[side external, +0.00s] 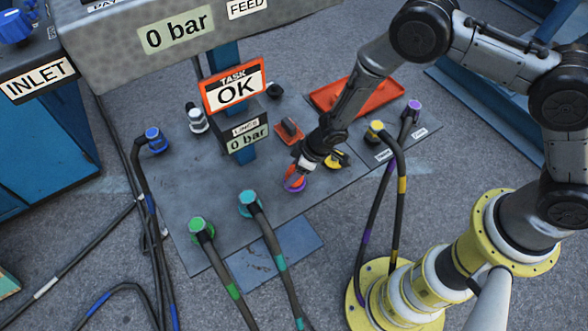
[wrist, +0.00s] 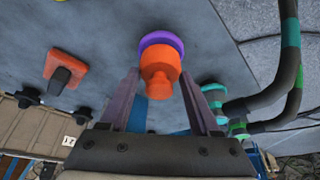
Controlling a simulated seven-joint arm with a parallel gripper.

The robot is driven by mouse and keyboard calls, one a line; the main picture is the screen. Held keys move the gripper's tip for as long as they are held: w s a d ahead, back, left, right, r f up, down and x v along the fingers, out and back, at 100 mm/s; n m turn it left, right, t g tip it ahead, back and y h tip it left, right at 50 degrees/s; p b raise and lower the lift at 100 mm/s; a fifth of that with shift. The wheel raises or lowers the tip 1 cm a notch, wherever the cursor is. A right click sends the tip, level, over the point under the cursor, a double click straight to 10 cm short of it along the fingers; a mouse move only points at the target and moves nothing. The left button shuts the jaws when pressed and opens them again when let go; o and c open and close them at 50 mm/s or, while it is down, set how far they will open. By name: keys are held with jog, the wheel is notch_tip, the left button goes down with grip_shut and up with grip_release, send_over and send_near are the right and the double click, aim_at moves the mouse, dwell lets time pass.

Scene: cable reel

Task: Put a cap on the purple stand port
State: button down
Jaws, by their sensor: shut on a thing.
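The orange cap (wrist: 160,80) is between the fingers of my gripper (wrist: 160,100). Its wide end is against or just over the purple ring of the stand port (wrist: 162,42); I cannot tell whether it is fully seated. In the side external view, my gripper (side external: 297,172) points down at the plate. The orange cap (side external: 292,170) shows at its tip, with the purple ring (side external: 295,185) directly under it. The fingers hide part of the cap there.
Blue (side external: 153,139), green (side external: 201,226) and teal (side external: 249,199) hose plugs stand around the plate. Yellow (side external: 376,130) and purple (side external: 414,107) plugs are at right. A red tray (side external: 385,97) lies behind my arm.

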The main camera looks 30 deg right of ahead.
jog(key=shift+f, duration=0.1)
jog(key=shift+c, duration=0.2)
grip_release()
jog(key=v, duration=1.3)
jog(key=shift+d+r, duration=0.15)
jog(key=shift+r, duration=0.15)
